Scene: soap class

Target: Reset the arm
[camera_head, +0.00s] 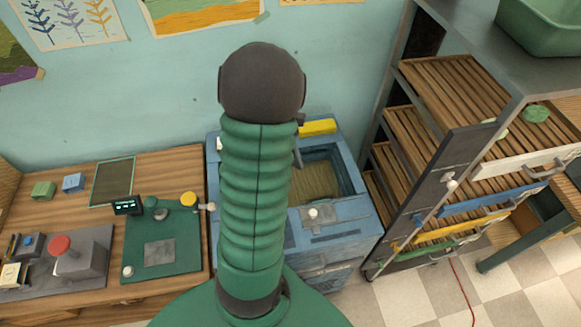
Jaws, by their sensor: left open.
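My left arm, in a green ribbed sleeve with a dark rounded end, stands up through the middle of the head view. My left gripper (298,138) is mostly hidden behind it. Only small dark parts show at the sleeve's right edge, over the blue bin unit; the gripper is open, and I see nothing held in it. My right gripper is not in view.
A wooden desk (172,168) at left bears a green mat (187,227) and a red-knobbed device (82,255). The blue bin unit (352,165) stands behind my arm. A slatted wooden rack (450,85) with colored handles is at right, a green tub (545,35) above it.

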